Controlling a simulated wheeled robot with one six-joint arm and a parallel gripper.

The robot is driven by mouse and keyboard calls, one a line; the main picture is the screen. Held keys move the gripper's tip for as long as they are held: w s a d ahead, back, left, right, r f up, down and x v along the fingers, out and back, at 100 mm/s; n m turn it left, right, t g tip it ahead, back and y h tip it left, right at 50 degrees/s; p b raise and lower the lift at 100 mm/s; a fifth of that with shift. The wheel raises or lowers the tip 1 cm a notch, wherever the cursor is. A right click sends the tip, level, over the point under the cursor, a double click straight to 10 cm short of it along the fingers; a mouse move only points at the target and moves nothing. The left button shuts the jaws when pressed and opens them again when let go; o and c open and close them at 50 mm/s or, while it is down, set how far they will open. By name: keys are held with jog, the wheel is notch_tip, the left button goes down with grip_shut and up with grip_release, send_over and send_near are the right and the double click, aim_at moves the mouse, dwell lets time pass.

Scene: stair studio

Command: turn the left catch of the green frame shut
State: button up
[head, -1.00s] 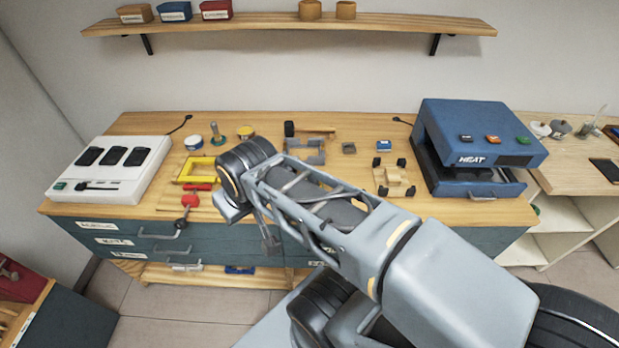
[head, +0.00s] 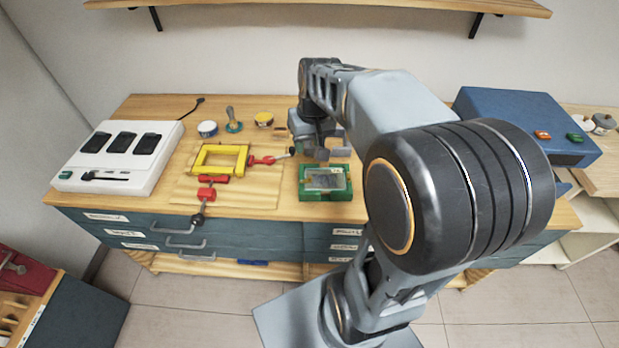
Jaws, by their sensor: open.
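The green frame (head: 313,195) lies on the wooden bench top near its front edge, with a grey panel (head: 325,179) set in it. Its catches are too small to make out, so I cannot tell how the left one is turned. My gripper (head: 327,154) is just behind the frame's far edge, pointing down, open and with nothing seen between its fingers. I cannot tell whether it touches the frame.
A yellow frame with red clamps (head: 221,157) sits on a wooden board left of the green frame. A white box with black switches (head: 118,157) stands at far left, a blue machine (head: 525,124) at right. My arm hides the bench's right part.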

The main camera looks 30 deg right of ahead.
jog(key=g+y+b, duration=0.1)
jog(key=g, duration=0.1)
send_near(310, 177)
jog(key=shift+m, duration=0.3)
jog(key=f, duration=0.5)
jog(key=a+f+p, duration=0.1)
jog(key=f, duration=0.2)
jog(key=shift+a+f, duration=0.1)
jog(key=shift+f, duration=0.25)
jog(key=shift+c, duration=0.5)
grip_shut()
